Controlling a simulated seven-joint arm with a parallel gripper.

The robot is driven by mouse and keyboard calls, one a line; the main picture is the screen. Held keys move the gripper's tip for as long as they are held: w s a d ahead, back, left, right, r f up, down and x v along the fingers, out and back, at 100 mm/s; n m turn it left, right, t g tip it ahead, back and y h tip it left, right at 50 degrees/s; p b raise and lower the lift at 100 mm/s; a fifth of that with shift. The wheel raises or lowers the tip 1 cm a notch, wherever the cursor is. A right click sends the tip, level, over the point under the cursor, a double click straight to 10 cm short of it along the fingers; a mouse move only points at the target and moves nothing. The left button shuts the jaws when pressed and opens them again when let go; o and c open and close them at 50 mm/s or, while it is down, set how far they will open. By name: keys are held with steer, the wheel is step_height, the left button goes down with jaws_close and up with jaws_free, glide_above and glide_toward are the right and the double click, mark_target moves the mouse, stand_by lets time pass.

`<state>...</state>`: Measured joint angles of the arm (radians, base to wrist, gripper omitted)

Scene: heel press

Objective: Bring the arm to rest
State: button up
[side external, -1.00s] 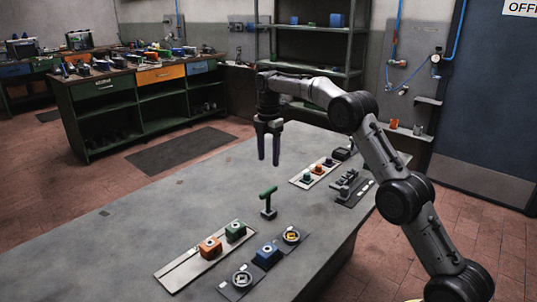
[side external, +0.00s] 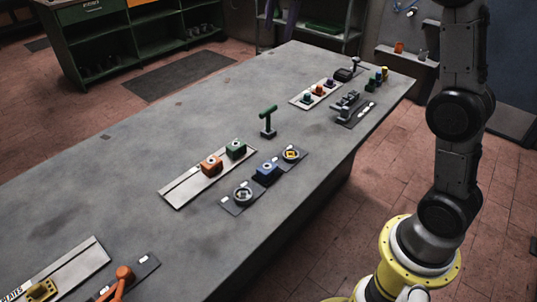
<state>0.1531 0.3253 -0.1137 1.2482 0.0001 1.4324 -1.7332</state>
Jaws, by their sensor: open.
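My arm (side external: 462,115) stands nearly upright on its yellow base (side external: 392,265) at the right and runs out of the top edge. My gripper is not identifiable in the picture, so what its fingers are doing is hidden. The grey table (side external: 110,170) lies below and left of the arm, and no part of the arm in view touches it. A green T-shaped handle (side external: 268,121) stands upright on the table.
An orange block (side external: 211,165) and a green block (side external: 236,149) sit on a pale plate. A blue block (side external: 265,171) lies between two round fixtures. Small parts stand at the far end. An orange-handled fixture (side external: 124,275) is at the near left. Much of the left tabletop is clear.

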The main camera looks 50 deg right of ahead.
steer(key=s+a+r+m+t, duration=0.1)
steer(key=s+a+m, duration=0.2)
steer(key=s, duration=0.7)
steer(key=s+a+m+t, duration=0.1)
steer(key=s+a+m, duration=0.2)
steer(key=s, duration=0.6)
steer(key=s+a+f+m, duration=0.1)
steer(key=s+f+m, duration=0.9)
steer(key=f+m, duration=0.2)
steer(key=shift+s+f+t, duration=0.3)
steer(key=shift+f+t, duration=0.1)
steer(key=shift+f, duration=0.35)
